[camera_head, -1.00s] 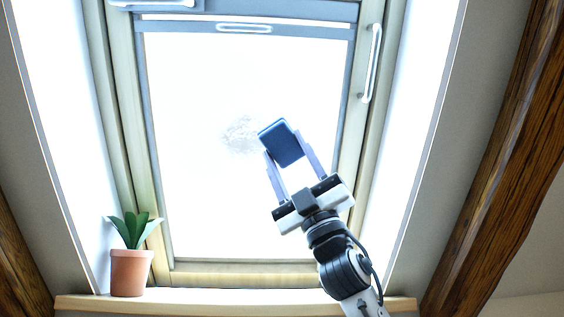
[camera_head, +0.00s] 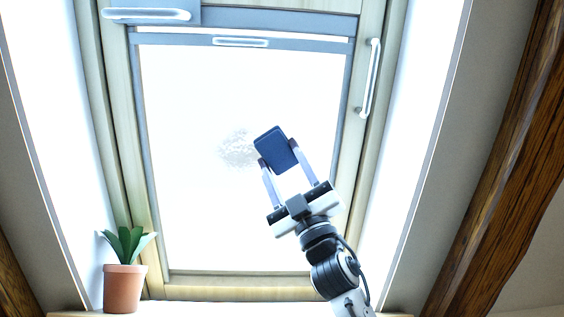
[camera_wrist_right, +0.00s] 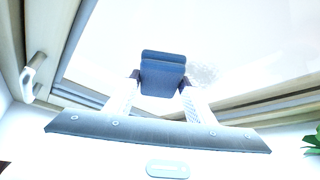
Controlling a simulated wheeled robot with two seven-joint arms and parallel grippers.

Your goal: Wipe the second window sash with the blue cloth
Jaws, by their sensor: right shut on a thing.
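My right gripper (camera_head: 278,161) is shut on the blue cloth (camera_head: 276,148), a folded block between its fingertips. The cloth also shows between the fingers in the right wrist view (camera_wrist_right: 163,75). The window sash (camera_head: 200,210) is a bright pane in a pale wooden frame. A grey speckled smudge (camera_head: 237,147) marks the pane just left of the cloth; in the right wrist view it shows right of the cloth (camera_wrist_right: 205,73). The cloth partly covers the smudge's edge in the head view; I cannot tell if it touches the glass. My left gripper is out of view.
A potted plant (camera_head: 123,287) stands at the lower left on the sill. A white handle (camera_head: 370,78) is on the frame's right side. A grey blind bar (camera_head: 240,42) crosses the top. A dark wooden beam (camera_head: 500,165) slopes at the right.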

